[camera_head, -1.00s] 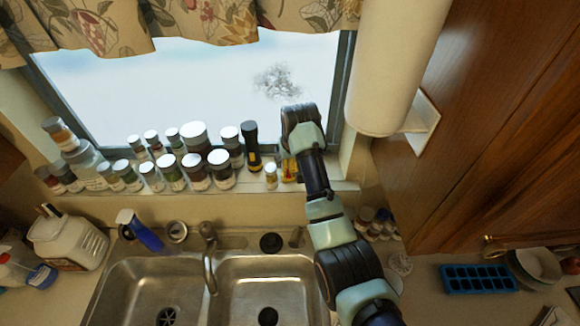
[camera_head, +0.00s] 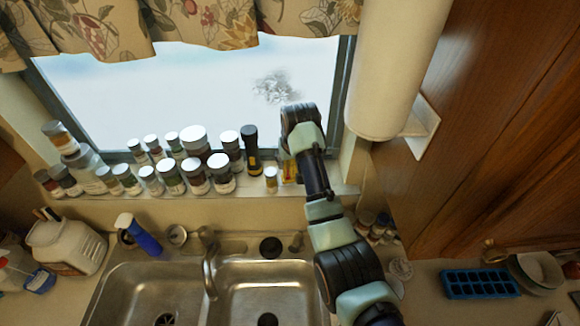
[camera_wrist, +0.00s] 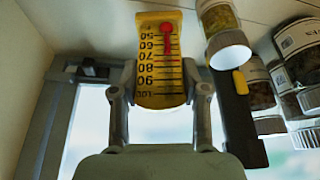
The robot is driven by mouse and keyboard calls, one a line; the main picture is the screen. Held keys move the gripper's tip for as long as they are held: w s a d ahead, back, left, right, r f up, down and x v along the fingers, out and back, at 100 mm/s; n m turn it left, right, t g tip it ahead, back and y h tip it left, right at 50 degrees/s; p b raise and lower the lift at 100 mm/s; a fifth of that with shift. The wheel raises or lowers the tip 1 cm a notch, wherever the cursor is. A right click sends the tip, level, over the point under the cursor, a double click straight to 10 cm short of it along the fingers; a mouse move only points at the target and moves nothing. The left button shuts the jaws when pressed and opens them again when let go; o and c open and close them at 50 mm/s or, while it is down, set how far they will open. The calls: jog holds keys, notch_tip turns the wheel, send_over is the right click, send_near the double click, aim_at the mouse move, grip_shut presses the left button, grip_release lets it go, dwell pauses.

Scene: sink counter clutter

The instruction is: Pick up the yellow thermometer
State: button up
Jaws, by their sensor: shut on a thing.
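The yellow thermometer (camera_wrist: 160,50) is in the wrist view, with black numbers and a red stem and bulb. The two fingers of my gripper (camera_wrist: 160,88) press on its sides near its lower end in that view. In the head view, only a small strip of the thermometer (camera_head: 286,168) shows on the window sill, at the right end of the row of jars. My arm hides the rest of it and my gripper's fingers there. I cannot tell whether the thermometer is clear of the sill.
A small spice jar (camera_head: 271,179) and a black-yellow flashlight (camera_head: 251,150) stand just left of the thermometer. Several jars (camera_head: 195,175) line the sill further left. The window frame (camera_head: 345,95) and paper towel roll (camera_head: 395,70) are close on the right. The sink (camera_head: 265,290) lies below.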

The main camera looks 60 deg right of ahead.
notch_tip(320, 180, up, 18)
jog(key=b, duration=0.3)
jog(key=shift+r, duration=0.25)
